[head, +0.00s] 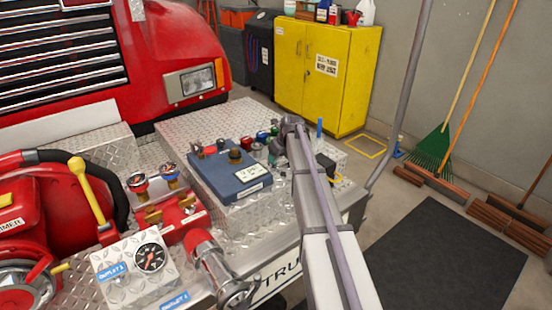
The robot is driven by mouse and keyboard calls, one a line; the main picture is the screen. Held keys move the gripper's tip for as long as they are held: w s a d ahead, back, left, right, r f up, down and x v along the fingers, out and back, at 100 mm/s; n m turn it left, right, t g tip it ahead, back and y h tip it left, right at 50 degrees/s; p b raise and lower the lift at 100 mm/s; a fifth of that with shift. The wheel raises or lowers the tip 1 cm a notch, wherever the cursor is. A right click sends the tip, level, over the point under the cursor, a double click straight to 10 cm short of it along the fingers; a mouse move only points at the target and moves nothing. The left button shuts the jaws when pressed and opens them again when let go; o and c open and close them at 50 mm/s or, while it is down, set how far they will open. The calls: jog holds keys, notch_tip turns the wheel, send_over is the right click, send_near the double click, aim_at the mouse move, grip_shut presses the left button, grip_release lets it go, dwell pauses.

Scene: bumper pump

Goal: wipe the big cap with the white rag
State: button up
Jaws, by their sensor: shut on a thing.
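My arm reaches from the bottom up over the right part of the diamond-plate bumper. My gripper (290,124) is at its far end, small and partly hidden by my own wrist. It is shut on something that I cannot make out. It is close to several small coloured caps and fittings (262,139) behind the blue-grey box. I cannot tell which of these is the big cap, or whether the gripper touches any. I cannot make out a white rag. A red and chrome outlet fitting (215,265) lies at the front of the bumper.
The blue-grey box (229,172) with knobs stands left of my arm. A red valve block (180,215), a gauge panel (137,268) and a red pump with a yellow lever (88,192) are further left. A yellow cabinet (322,75) stands behind; brooms lean right.

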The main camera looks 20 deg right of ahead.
jog(key=shift+w+d, duration=0.2)
jog(key=shift+d, duration=0.75)
jog(key=shift+w+d, duration=0.2)
jog(key=shift+d, duration=0.75)
jog(key=shift+w+d, duration=0.2)
jog(key=shift+d, duration=0.75)
jog(key=shift+f, duration=0.2)
jog(key=shift+s+a+r, duration=0.1)
jog(key=shift+s+r, duration=0.05)
jog(key=shift+s+a+r, duration=0.1)
jog(key=shift+s+a, duration=0.15)
jog(key=shift+a, duration=0.95)
jog(key=shift+s+a+f, duration=0.1)
jog(key=shift+s+a, duration=0.1)
jog(key=shift+a, duration=1.05)
jog(key=shift+s+a+r, duration=0.1)
jog(key=shift+s+a, duration=0.15)
jog(key=shift+a, duration=0.95)
notch_tip(320, 180, up, 6)
jog(key=p, duration=0.6)
